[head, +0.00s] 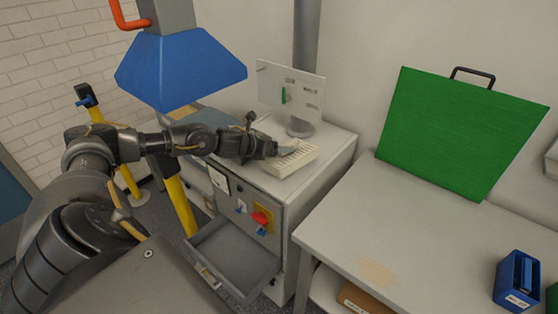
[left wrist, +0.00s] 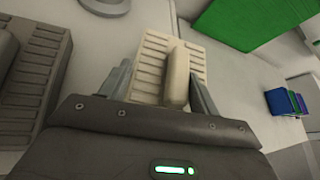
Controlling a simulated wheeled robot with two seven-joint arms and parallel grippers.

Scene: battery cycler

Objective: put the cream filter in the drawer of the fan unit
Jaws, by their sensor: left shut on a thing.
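The cream filter (head: 296,158), a flat slatted block with a raised grip bar, lies on top of the grey fan unit (head: 283,228). It also shows in the left wrist view (left wrist: 150,56). My left gripper (head: 274,150) reaches over the cabinet top and is shut on the filter's grip bar, with a finger on each side of it in the left wrist view (left wrist: 174,85). The drawer (head: 236,252) low on the unit's front is pulled open and looks empty. My right gripper is not in view.
A grey slatted block (left wrist: 35,82) is left of the filter in the left wrist view. A red switch (head: 262,219) is on the unit's front. A blue hood (head: 180,68) hangs above my arm. A table (head: 400,225) with a green panel (head: 455,130) stands right.

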